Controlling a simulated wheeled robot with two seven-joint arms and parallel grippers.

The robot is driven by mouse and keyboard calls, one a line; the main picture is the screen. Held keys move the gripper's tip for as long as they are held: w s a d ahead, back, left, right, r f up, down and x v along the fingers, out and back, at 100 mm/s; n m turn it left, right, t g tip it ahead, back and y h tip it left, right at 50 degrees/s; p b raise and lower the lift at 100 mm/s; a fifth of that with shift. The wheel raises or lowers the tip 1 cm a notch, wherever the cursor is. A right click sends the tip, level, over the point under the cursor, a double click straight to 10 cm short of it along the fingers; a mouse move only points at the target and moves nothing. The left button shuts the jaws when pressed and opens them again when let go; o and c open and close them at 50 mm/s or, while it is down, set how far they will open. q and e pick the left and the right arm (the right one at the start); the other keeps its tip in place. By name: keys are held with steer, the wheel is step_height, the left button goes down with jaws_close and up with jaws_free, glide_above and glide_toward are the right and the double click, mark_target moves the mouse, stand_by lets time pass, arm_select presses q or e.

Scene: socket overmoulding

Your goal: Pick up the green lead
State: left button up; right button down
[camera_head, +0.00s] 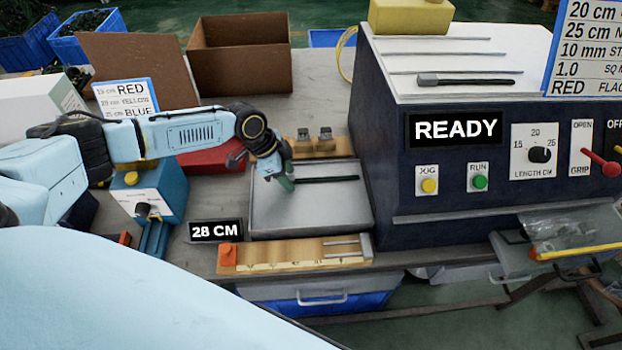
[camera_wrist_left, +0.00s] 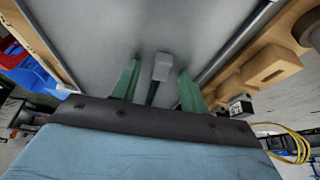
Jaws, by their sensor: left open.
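A dark lead (camera_head: 330,178) lies across the grey tray (camera_head: 262,222) in the head view. Its colour looks nearly black there, so I cannot confirm green. My left gripper (camera_head: 284,182) is low over the tray at the lead's left end, fingers pointing down. In the left wrist view, its two green fingers (camera_wrist_left: 159,72) are open and apart. A grey block (camera_wrist_left: 162,66) and a dark strip, seemingly parts of the lead, show between them. I cannot tell whether either finger touches the lead. My right gripper is not in view.
The dark machine with a READY sign (camera_head: 456,129) stands right of the tray. A wooden gauge block (camera_head: 290,256) lies in front and a wooden holder (camera_head: 330,147) behind. A blue box with a knob (camera_head: 150,194) stands left. Another lead (camera_head: 465,81) lies on the machine.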

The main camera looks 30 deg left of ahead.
arm_select(q)
jaws_close()
steer(key=shift+a+r, duration=0.1)
